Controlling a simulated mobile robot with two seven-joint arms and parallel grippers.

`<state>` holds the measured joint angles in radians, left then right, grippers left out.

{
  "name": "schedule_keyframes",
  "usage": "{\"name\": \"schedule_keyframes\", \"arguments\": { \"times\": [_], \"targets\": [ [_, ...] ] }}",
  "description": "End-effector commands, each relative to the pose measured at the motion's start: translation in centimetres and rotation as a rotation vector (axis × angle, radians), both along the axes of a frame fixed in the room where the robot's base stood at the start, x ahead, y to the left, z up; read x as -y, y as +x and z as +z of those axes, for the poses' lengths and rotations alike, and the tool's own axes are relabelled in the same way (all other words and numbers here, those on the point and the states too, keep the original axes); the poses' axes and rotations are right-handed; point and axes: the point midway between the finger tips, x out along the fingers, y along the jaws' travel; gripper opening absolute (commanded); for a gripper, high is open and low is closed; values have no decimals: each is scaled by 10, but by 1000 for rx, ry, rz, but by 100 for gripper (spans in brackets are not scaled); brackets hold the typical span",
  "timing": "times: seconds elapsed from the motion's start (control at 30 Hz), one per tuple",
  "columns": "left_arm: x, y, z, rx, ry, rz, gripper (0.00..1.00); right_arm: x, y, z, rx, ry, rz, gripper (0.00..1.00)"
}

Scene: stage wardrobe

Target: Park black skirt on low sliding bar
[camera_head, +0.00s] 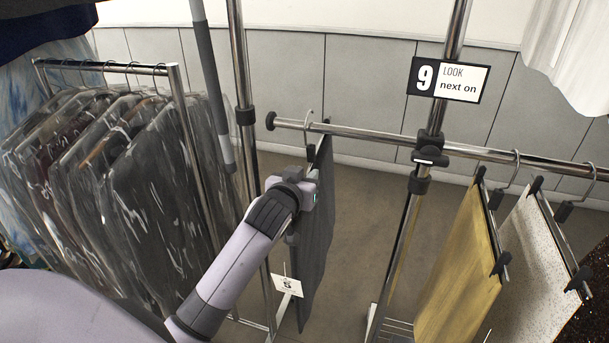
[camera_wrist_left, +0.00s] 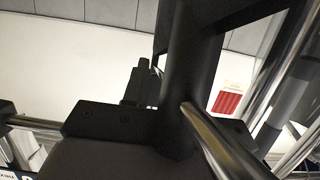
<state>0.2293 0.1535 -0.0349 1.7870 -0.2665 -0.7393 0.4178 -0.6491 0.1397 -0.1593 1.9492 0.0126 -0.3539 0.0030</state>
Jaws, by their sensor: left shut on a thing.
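The black skirt (camera_head: 316,245) hangs upright from a clip hanger in the middle of the head view; it looks dark grey-black. A white paper tag (camera_head: 287,286) shows at its lower left. The hanger's hook (camera_head: 309,121) is at the left end of the low sliding bar (camera_head: 355,136); I cannot tell whether it bears on the bar. My left gripper (camera_head: 314,180) is shut on the skirt's hanger, near its top; its fingertips are largely hidden. In the left wrist view, dark close-up parts fill the middle and the grip is unclear. My right gripper is not in view.
A yellow skirt (camera_head: 462,265) and a white speckled skirt (camera_head: 530,272) hang further right along the bar. An upright post (camera_head: 405,235) with clamps and a sign (camera_head: 448,80) reading "9 LOOK next on" stands between. Plastic-covered garments (camera_head: 150,200) crowd a rack at left.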

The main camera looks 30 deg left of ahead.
Motion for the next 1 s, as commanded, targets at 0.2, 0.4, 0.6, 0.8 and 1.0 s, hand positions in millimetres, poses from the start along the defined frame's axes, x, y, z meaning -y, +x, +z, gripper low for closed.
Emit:
{"name": "schedule_keyframes", "arguments": {
  "times": [0.2,0.4,0.6,0.8,1.0],
  "targets": [
    [0,0,-5,5,1,0,0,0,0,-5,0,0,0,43],
    [0,0,-12,5,1,0,0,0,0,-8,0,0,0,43],
    [0,0,-13,6,2,0,0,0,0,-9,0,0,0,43],
    [0,0,-13,6,1,0,57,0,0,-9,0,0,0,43],
    [0,0,-14,2,1,0,57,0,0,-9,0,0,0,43]
  ]
}}
